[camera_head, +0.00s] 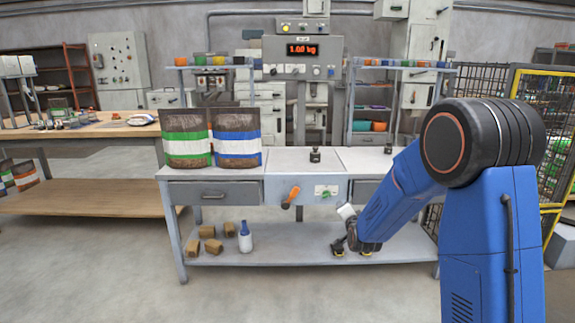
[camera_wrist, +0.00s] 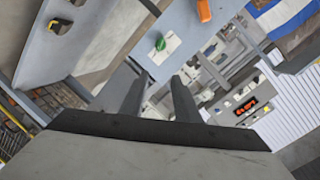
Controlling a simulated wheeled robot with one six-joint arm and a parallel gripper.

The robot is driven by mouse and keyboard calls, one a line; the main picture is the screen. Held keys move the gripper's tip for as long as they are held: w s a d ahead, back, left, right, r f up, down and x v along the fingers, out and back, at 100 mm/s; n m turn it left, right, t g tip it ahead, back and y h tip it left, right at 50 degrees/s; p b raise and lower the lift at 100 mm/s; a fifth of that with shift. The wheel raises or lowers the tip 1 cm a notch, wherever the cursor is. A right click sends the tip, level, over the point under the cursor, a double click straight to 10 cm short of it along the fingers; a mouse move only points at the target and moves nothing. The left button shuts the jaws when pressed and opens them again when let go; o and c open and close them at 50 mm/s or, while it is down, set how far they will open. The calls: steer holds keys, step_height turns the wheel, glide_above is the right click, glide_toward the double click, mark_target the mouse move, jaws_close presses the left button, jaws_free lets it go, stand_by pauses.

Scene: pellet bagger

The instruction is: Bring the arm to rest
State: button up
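My arm (camera_head: 395,190) is blue with a black joint; it reaches from the right down and left to the front of the grey work table (camera_head: 215,171). My gripper (camera_wrist: 155,88) shows in the wrist view as two dark fingers with a gap between them and nothing held in it. In the head view the end of the arm is low, below the tabletop and in front of the lower shelf; its fingers are hard to make out there. The wrist view is tilted and faces the table's front panel, with the orange handle (camera_wrist: 204,10) and the green switch (camera_wrist: 160,44).
Two pellet bags, green-striped (camera_head: 187,148) and blue-striped (camera_head: 237,148), stand on the tabletop. The lower shelf holds brown blocks (camera_head: 207,232) and a white bottle (camera_head: 245,240). A yellow-framed cage (camera_head: 515,80) stands at right. The floor at front left is clear.

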steer(key=s+d+r+n+g, duration=0.25)
steer(key=s+r, duration=0.35)
steer(key=s, duration=0.4)
steer(key=s+d+n+g, duration=0.1)
steer(key=s+n+g, duration=0.3)
steer(key=s, duration=1.9)
steer(key=s+d+r+n+g, duration=0.1)
steer(key=s+n+g, duration=0.3)
steer(key=s, duration=1.9)
steer(key=shift+d+r, duration=0.15)
steer(key=shift+d, duration=0.65)
